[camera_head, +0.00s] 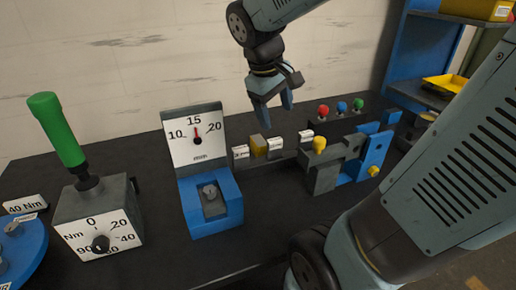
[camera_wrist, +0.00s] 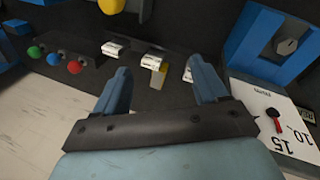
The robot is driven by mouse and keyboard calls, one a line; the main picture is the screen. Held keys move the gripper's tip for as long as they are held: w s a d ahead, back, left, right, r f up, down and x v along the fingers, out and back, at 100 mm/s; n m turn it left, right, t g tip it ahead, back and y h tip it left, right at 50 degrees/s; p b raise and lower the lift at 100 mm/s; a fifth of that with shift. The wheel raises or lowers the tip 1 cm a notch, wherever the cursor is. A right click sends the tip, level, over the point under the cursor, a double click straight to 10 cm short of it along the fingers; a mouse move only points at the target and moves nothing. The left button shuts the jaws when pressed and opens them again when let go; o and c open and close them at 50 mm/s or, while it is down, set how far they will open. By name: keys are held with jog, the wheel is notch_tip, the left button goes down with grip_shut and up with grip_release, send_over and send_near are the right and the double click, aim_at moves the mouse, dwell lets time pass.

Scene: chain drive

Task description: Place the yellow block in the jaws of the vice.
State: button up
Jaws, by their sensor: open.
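The small yellow block (camera_head: 258,145) stands upright on the dark bench among small white-labelled pieces. It also shows in the wrist view (camera_wrist: 158,76), between and beyond my fingers. My gripper (camera_head: 276,108) is open and empty, pointing down above and slightly right of the block in the head view, apart from it. The fingers also frame the wrist view (camera_wrist: 159,72). The grey and blue fixture (camera_head: 324,178) at the right looks like the vice. A yellow rounded piece (camera_head: 319,144) sits on its top. Its jaw gap is not clear from here.
A blue stand with a dial (camera_head: 195,137) is left of the block. A grey gauge box (camera_head: 98,222) with a green-handled tool (camera_head: 57,130) stands farther left. Red, blue and green knobs (camera_head: 342,107) are at the back. White-labelled pieces (camera_head: 275,147) crowd the block. Open bench lies in front.

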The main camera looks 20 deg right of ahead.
jog(key=s+r+m+t+y, duration=0.2)
jog(key=s+m, duration=0.1)
jog(key=s, duration=0.2)
jog(key=m+g+y, duration=0.1)
jog(key=g, duration=0.2)
send_over(259, 140)
notch_tip(259, 140, down, 10)
jog(key=f, duration=0.8)
jog(key=shift+w+a+f, duration=0.15)
jog(key=shift+a+f, duration=0.05)
jog(key=shift+f, duration=0.05)
jog(key=shift+s+d+f, duration=0.1)
jog(key=shift+f, duration=1.25)
jog(key=shift+s+d+f, duration=0.1)
jog(key=shift+f, duration=1.25)
grip_shut()
